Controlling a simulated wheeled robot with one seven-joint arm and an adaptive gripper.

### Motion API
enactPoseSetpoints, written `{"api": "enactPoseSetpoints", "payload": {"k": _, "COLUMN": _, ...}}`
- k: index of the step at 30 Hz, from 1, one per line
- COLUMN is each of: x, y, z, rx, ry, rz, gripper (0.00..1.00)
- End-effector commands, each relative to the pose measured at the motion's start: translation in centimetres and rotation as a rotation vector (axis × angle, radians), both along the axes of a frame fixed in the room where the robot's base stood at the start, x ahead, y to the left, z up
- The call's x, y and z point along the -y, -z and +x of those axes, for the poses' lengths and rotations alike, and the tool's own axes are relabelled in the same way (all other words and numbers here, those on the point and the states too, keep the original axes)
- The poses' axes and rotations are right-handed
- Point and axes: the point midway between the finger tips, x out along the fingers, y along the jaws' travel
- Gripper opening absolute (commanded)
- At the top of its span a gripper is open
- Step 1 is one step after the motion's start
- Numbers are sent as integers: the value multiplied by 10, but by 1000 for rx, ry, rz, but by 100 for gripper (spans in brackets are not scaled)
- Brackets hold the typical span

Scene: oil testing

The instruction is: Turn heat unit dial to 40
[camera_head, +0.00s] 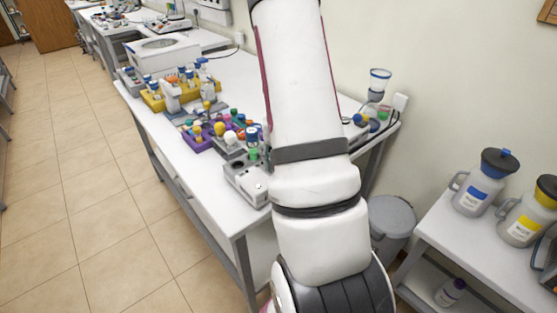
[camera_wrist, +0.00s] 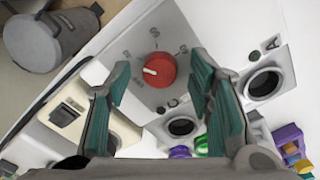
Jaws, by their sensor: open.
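The heat unit dial (camera_wrist: 160,70) is a round red knob with a white pointer mark on its left side in the wrist view. It sits on a light grey panel (camera_wrist: 173,30) with small dark scale marks around it. The numbers are too small and tilted to read surely. My gripper (camera_wrist: 160,77) is open, its green-padded fingers to the left and right of the dial in the picture, with visible gaps. I cannot tell how far above the panel the fingertips are. In the head view my arm hides the gripper and the dial.
Round sockets (camera_wrist: 263,84) lie beside the dial panel. A beige device with a black switch (camera_wrist: 69,112) is at left. In the head view, a yellow tube rack (camera_head: 153,103) and other lab items crowd the white bench. A grey bin (camera_head: 391,217) stands beside it.

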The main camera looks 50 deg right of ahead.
Motion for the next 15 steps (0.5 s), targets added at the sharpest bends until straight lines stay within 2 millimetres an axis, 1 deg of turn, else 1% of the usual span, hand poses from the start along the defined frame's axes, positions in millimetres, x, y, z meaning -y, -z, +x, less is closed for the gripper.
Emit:
{"api": "enactPoseSetpoints", "payload": {"k": 5, "x": 1, "y": -20, "z": 1, "rx": 4, "ry": -1, "rz": -3, "gripper": 48}}
{"api": "enactPoseSetpoints", "payload": {"k": 15, "x": 1, "y": -87, "z": 1, "rx": 4, "ry": -1, "rz": -3, "gripper": 48}}
